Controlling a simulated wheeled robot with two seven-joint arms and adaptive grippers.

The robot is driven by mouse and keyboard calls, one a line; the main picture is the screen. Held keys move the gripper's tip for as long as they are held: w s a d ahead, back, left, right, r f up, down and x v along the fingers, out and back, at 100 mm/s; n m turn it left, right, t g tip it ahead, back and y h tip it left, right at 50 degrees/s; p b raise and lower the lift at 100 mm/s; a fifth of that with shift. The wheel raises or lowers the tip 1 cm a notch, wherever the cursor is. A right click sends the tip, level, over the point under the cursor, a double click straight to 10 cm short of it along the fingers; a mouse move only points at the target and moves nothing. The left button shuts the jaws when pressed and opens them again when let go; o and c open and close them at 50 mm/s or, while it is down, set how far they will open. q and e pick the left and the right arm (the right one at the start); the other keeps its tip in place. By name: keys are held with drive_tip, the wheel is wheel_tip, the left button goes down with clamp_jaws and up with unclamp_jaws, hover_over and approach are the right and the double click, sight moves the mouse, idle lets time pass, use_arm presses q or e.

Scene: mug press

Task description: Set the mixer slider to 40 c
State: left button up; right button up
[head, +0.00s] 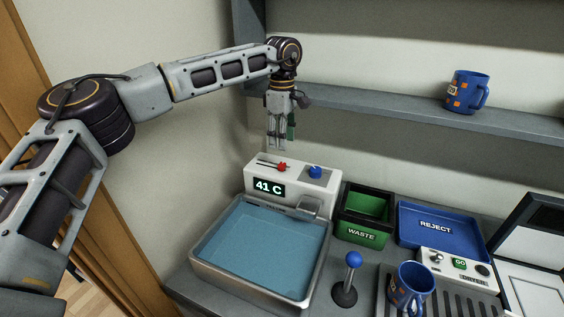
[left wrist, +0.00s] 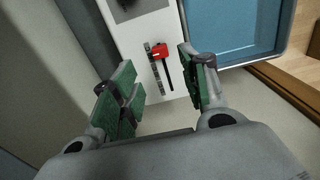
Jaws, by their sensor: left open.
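The mixer (head: 300,178) is a white box behind the sink basin, and its display (head: 269,188) reads 41 C. The red slider knob (head: 282,167) sits on a dark slot in its top. In the left wrist view the red slider knob (left wrist: 158,51) lies beyond the fingertips, roughly between them in the picture. My left gripper (head: 277,146) hangs above the mixer, pointing down, open and apart from the knob. Its green-padded fingers also show in the left wrist view (left wrist: 160,92), with nothing between them. My right gripper is not in view.
The water-filled basin (head: 204,271) is in front. To the right are a green waste bin (head: 362,236), a blue reject tray (head: 436,251), a blue-topped lever (head: 352,260) and a blue mug (head: 411,285). Another mug (head: 466,93) stands on the shelf.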

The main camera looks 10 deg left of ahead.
sight(282, 164)
use_arm(q)
drive_tip(key=shift+f, duration=4.3)
clamp_jaws()
